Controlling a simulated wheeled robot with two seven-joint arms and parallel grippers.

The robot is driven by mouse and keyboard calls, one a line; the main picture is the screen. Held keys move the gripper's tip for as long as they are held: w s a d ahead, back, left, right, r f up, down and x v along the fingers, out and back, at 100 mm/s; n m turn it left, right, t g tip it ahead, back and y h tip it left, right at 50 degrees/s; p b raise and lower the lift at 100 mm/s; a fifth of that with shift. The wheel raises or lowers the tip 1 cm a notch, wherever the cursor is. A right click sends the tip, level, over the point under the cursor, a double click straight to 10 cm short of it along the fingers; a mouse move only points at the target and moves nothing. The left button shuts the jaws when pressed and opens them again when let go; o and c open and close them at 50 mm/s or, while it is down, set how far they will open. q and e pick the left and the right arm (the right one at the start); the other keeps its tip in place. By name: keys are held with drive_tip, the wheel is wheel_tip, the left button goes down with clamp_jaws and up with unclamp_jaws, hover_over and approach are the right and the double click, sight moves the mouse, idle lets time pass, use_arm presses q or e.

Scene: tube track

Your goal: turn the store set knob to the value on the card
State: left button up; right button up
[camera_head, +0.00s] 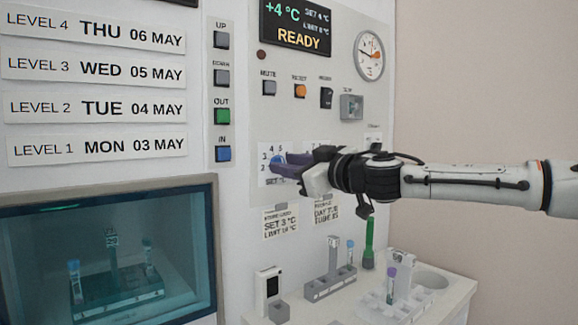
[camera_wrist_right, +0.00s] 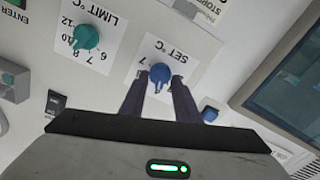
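The blue store set knob (camera_wrist_right: 160,75) sits on a white dial plate marked SET °C (camera_wrist_right: 165,50) in the right wrist view; the head view shows part of the knob (camera_head: 278,159). My right gripper (camera_wrist_right: 160,79) has its two dark fingers on either side of the knob, with narrow gaps seeming to show. The fingers (camera_head: 279,164) also reach the dial in the head view and hide part of its scale. The knob's exact pointer value is not readable. A card (camera_head: 281,224) below reads SET 3 °C, with a LIMIT line. The display (camera_head: 295,24) shows +4 °C, SET 4 °C and READY. My left gripper is out of view.
A teal LIMIT °C knob (camera_wrist_right: 85,37) is beside the set dial. A second card (camera_head: 327,210) hangs below my right gripper. A shelf below holds tube racks (camera_head: 330,282) and a green-handled tool (camera_head: 369,245). A glass-fronted chamber (camera_head: 110,255) is at lower left.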

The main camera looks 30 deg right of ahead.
clamp_jaws()
drive_tip(key=shift+n, duration=0.4)
drive_tip(key=shift+n+b, duration=0.6)
drive_tip(key=shift+n, duration=2.9)
